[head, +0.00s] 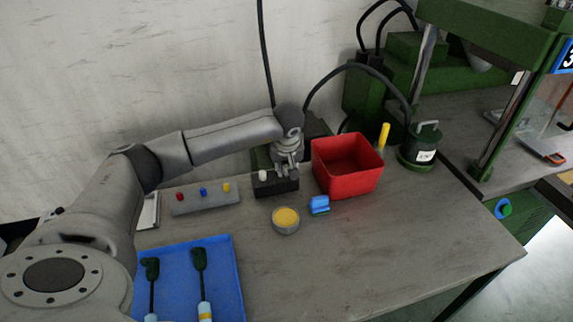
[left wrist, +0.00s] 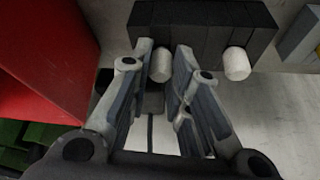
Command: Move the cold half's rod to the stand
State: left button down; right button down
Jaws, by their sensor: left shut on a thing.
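A dark block (head: 285,187) stands on the bench left of the red bin; it also shows at the top of the left wrist view (left wrist: 205,25). Two white rod ends are on it: one is between my fingers (left wrist: 160,65), the other (left wrist: 237,63) is free to its right. The free one also shows in the head view (head: 263,175). My left gripper (head: 287,170) comes down over the block and is shut on the first white rod. How deep that rod sits is hidden. A grey bar (head: 205,202) with red, blue and yellow pegs, perhaps the stand, lies left of the block. My right gripper is not in view.
The red bin (head: 355,186) is close beside the gripper. A round tin with yellow contents (head: 286,217) and a blue block (head: 319,205) lie in front. A blue tray (head: 225,260) with two tools is at front left. The bench's front right is clear.

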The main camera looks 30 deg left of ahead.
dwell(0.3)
pick_arm(q)
jog(key=c, duration=1.3)
grip_release()
jog(key=v, duration=1.2)
jog(key=shift+r, duration=0.1)
